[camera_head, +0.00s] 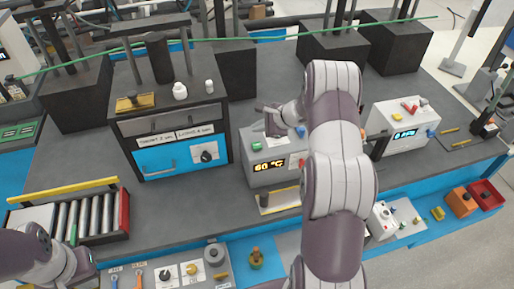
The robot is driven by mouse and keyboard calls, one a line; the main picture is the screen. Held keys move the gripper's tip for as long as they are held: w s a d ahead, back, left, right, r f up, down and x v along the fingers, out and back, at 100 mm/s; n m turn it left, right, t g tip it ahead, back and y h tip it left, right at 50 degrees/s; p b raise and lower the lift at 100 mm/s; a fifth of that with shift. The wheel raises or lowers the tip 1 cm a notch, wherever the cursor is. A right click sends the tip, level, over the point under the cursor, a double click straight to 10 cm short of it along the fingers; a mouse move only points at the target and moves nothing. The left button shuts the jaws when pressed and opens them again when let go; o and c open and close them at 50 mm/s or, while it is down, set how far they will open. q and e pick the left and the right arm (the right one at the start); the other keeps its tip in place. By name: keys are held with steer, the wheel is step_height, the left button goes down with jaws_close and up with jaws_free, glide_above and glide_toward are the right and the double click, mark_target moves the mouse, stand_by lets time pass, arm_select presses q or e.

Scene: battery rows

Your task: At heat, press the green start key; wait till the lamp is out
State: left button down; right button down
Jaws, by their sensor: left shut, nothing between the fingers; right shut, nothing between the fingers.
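The heat unit (272,176) is a pale box in the middle of the bench with an amber display (269,166) reading 60 °C. Its green key (256,146) is on the top at the left, and a blue knob (300,131) is further right. My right arm covers the unit's right side, and I cannot make out a lit lamp on it. My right gripper (271,122) is shut and empty, above the back of the unit's top, a little behind and right of the green key. My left gripper (84,266) is shut at the bottom left, partly out of view, far from the unit.
A drawer cabinet (176,125) with a blue front stands left of the unit. A roller rack (122,212) is at the lower left. A second pale unit (404,128) with a blue display is to the right. Dark press blocks stand behind. Small fixtures line the front edge.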

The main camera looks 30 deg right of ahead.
mark_target(259, 146)
step_height(259, 146, down, 4)
steer(key=b, duration=0.3)
steer(key=shift+w+f, duration=0.1)
steer(key=shift+f, duration=0.25)
stand_by(1.5)
steer(key=shift+f+b, duration=0.4)
steer(key=shift+b, duration=0.4)
steer(key=shift+f+b, duration=0.45)
steer(key=shift+b, duration=0.1)
steer(key=shift+r, duration=0.1)
stand_by(0.4)
steer(key=shift+r+p, duration=0.45)
steer(key=shift+r, duration=0.3)
steer(key=shift+r, duration=0.1)
